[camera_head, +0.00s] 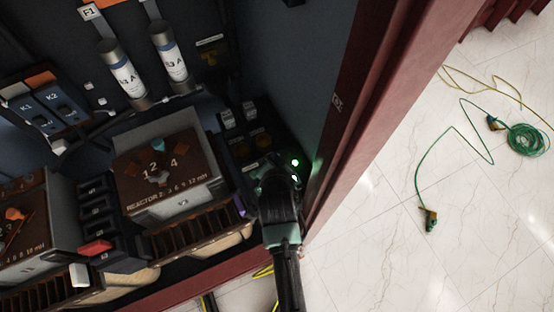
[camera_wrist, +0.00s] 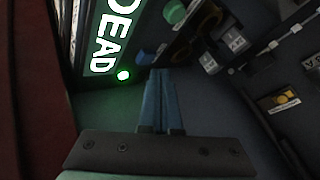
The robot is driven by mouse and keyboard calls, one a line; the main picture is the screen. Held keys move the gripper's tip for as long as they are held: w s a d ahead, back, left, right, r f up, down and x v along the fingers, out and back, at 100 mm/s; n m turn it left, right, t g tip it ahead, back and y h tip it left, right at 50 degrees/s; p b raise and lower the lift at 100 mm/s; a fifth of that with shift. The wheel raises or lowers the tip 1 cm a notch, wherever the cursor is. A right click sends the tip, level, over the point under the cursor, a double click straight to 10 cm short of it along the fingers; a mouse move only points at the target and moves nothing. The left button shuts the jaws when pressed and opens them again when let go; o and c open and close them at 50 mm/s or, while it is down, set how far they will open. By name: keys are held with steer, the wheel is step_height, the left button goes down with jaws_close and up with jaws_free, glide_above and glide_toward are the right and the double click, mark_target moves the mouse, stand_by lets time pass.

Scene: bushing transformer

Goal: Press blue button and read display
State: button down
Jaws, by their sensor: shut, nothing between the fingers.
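The display (camera_wrist: 108,45) fills the upper left of the wrist view, tilted, with bright letters reading "DEAD" on green. A green light (camera_wrist: 123,75) glows beside the letters; a green light also shows in the head view (camera_head: 295,162). My gripper (camera_wrist: 160,73) is shut and empty, its two blue-grey fingers together and pointing at the panel just right of the display. In the head view my gripper (camera_head: 270,170) reaches into the cabinet's right corner and covers part of the panel. Whether the fingertips touch the panel is unclear.
A round green knob (camera_wrist: 175,12) lies right of the display. A reactor box (camera_head: 175,175) stands left of my gripper. The red cabinet edge (camera_head: 345,130) is close on the right. Green cable (camera_head: 525,140) lies on the open tiled floor outside.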

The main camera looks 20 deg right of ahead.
stand_by(0.4)
steer(key=shift+f+b, duration=0.3)
steer(key=shift+f, duration=0.15)
steer(key=shift+f+b, duration=0.3)
steer(key=shift+f, duration=0.2)
stand_by(0.5)
steer(key=shift+r, duration=0.1)
steer(key=shift+r+p, duration=0.8)
steer(key=shift+p, duration=0.1)
steer(key=shift+r, duration=0.15)
step_height(320, 180, up, 5)
steer(key=p, duration=0.4)
steer(key=shift+p, duration=0.4)
steer(key=shift+f, duration=0.2)
